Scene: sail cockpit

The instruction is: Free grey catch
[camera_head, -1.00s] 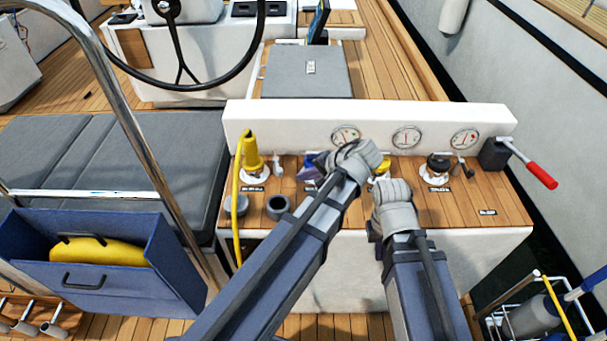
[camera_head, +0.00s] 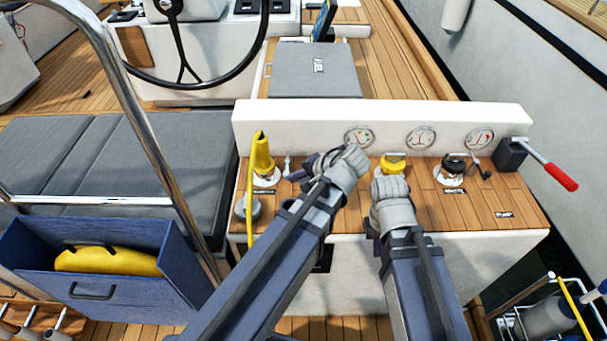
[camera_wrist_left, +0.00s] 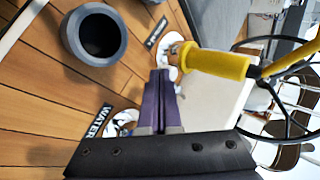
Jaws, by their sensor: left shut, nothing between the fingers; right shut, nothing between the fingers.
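A small grey lever-like catch (camera_head: 287,166) stands beside the yellow plug (camera_head: 263,155) on the wooden panel (camera_head: 430,210). The yellow plug sits on a white base; in the left wrist view its yellow body (camera_wrist_left: 215,62) lies just beyond my fingertips. My left gripper (camera_head: 298,176) is shut and empty just right of the catch, over the panel; its purple fingers (camera_wrist_left: 160,82) show closed together in the wrist view. I cannot tell whether they touch anything. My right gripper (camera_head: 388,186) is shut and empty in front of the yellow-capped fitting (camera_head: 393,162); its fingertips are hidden.
A grey cup (camera_wrist_left: 95,33) shows in the left wrist view. Gauges (camera_head: 420,138) line the white upright board. A red-handled lever (camera_head: 560,176) juts out at the right. A black fitting (camera_head: 453,164) stands right of the yellow cap. A yellow cable hangs at left.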

